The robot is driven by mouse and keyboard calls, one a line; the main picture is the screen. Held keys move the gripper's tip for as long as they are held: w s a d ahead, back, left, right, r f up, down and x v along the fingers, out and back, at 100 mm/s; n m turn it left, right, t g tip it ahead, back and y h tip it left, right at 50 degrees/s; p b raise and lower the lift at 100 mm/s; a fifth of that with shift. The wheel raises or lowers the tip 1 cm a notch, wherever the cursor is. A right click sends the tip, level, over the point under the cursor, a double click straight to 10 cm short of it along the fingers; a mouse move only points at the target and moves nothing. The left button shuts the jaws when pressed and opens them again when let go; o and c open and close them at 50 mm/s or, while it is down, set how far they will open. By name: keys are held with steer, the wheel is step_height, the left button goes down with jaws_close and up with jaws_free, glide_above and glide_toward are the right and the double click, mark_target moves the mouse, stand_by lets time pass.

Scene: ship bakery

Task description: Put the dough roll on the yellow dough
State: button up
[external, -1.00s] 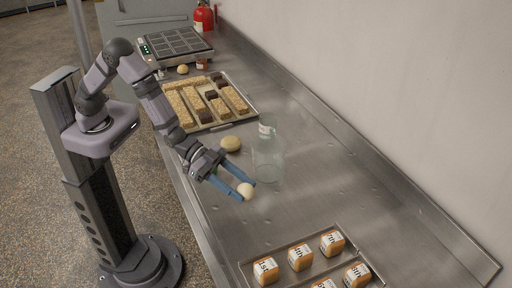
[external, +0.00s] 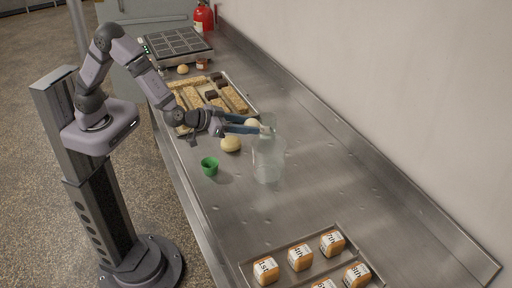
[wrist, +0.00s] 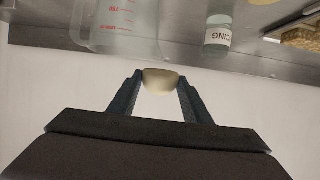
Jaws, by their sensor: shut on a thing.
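My gripper (external: 259,125) is shut on a pale, rounded dough roll (external: 251,122). The dough roll also shows between the two fingertips in the wrist view (wrist: 160,81). The gripper is raised above the counter and points toward the wall. The yellow dough (external: 231,145) is a round, yellowish lump on the counter, just below and left of the held roll in the external view. The gripper does not touch it there.
A clear measuring jug (external: 268,163) stands close to the gripper, with an icing bottle (wrist: 218,36) behind. A green cup (external: 209,166) stands near the front edge. A tray of bars (external: 253,106) lies beyond; a tray of numbered blocks (external: 318,268) lies nearer. Counter between is clear.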

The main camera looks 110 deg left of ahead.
mark_target(227, 141)
steer(key=s+a+f+n+g+y, duration=0.25)
steer(key=s+a+n+g, duration=0.35)
steer(key=s, duration=0.5)
steer(key=shift+m+t+y, duration=0.45)
steer(key=shift+m+t, duration=0.15)
steer(key=shift+t, duration=0.1)
steer(key=shift+a+f+p, duration=0.15)
steer(key=shift+a+f, duration=0.05)
steer(key=shift+f, duration=1.4)
steer(key=shift+a+f+p, duration=0.2)
steer(key=shift+f, duration=1.45)
steer(key=shift+a+f+p, duration=0.15)
steer(key=shift+a+f, duration=0.05)
steer(key=shift+f, duration=1.4)
steer(key=shift+f, duration=0.2)
steer(key=o, duration=1.1)
steer(key=shift+c, duration=0.2)
steer(key=shift+r, duration=0.1)
